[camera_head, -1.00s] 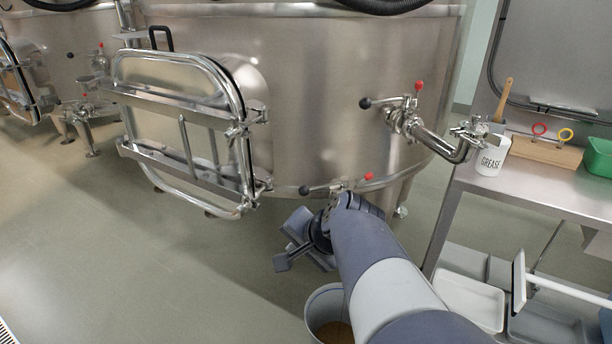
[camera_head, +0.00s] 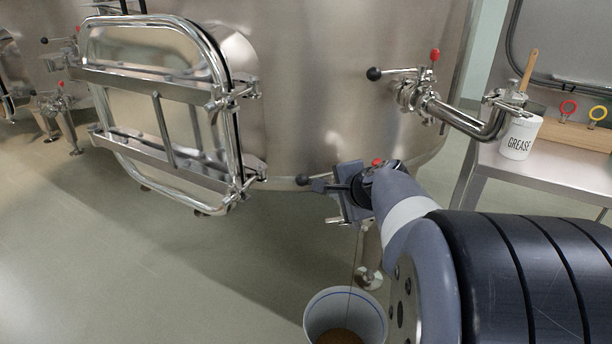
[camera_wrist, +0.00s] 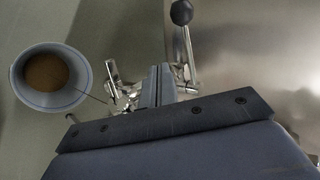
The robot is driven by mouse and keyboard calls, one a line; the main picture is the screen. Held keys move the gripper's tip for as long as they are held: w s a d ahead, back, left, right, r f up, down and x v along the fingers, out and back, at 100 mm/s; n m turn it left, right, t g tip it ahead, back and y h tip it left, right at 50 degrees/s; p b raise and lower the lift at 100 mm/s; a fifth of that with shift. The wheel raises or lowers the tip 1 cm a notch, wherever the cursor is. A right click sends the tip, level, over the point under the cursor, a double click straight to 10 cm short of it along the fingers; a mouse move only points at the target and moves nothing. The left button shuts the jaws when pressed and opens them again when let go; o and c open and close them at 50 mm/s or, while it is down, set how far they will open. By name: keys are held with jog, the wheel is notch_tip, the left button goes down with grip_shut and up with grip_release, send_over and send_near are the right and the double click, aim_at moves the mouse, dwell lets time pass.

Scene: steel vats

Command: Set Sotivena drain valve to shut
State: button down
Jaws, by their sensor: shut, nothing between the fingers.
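The low drain valve has a lever with a black ball (camera_head: 303,180) and a red knob (camera_head: 377,162) under the large steel vat (camera_head: 310,110). No name label is readable. My gripper (camera_head: 346,190) is at this valve and hides most of its body. In the wrist view my gripper (camera_wrist: 158,86) is shut and empty, just left of the metal lever (camera_wrist: 189,55) with its black ball (camera_wrist: 181,12). I cannot tell whether they touch. A thin stream runs from the valve's outlet (camera_wrist: 118,88) into a bucket (camera_wrist: 24,88) holding brown liquid.
The bucket (camera_head: 313,308) stands on the floor below the valve. A higher valve with a red knob (camera_head: 435,55) and bent pipe is to the right. The hatch door (camera_head: 140,120) is left. A steel bench (camera_head: 550,165) carries a grease pot (camera_head: 519,138). The floor at left is clear.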

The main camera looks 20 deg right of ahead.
aim_at(319, 177)
jog(key=shift+w+f, duration=0.15)
jog(key=shift+w, duration=2.55)
jog(key=shift+w+a+p, duration=0.25)
jog(key=shift+w+p, duration=0.3)
jog(key=shift+w, duration=0.6)
jog(key=shift+s+f, duration=0.1)
